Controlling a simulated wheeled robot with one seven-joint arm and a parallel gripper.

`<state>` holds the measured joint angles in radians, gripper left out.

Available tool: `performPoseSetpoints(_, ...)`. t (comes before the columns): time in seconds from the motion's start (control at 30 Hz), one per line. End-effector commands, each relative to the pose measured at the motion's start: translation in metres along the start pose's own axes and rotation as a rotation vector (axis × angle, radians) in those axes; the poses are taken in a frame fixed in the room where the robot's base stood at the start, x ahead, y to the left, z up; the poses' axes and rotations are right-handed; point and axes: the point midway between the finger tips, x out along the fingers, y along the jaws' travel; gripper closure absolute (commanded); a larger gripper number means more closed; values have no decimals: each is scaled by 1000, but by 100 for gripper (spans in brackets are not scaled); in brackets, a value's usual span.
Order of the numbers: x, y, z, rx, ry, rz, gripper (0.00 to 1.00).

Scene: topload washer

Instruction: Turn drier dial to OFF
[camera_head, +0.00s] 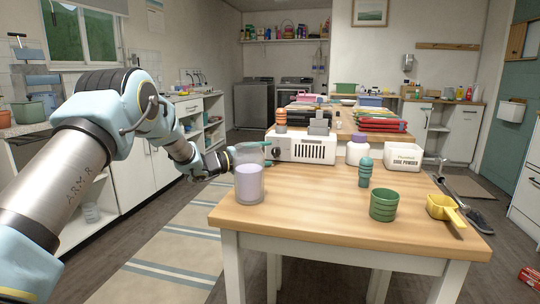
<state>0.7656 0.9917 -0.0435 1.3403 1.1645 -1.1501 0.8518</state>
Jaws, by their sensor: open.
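Two appliances stand far off at the back wall: a dark grey box-shaped one (254,104) and a lighter one with a back panel (296,83); I cannot tell which is the drier. My arm reaches in from the left. My gripper (236,157) is open at the table's left edge, partly hidden behind a clear container with lilac contents (249,184). I cannot tell whether they touch.
The wooden table (320,222) holds a green cup (384,205), a yellow scoop (445,210), a teal bottle (366,172) and a white powder tub (404,157). White cabinets (133,168) line the left. A striped rug (180,252) covers the floor between.

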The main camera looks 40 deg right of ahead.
Motion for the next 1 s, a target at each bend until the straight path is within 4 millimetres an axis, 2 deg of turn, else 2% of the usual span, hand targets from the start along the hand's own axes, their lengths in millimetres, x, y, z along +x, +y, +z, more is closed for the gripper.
performPoseSetpoints(0.2,-46,1,1,-1,-2,1,29)
performPoseSetpoints(0.4,-73,1,0,0,0,0,29)
performPoseSetpoints(0.57,-81,0,0,0,0,0,29)
performPoseSetpoints(1.0,-81,0,0,0,1,-1,29)
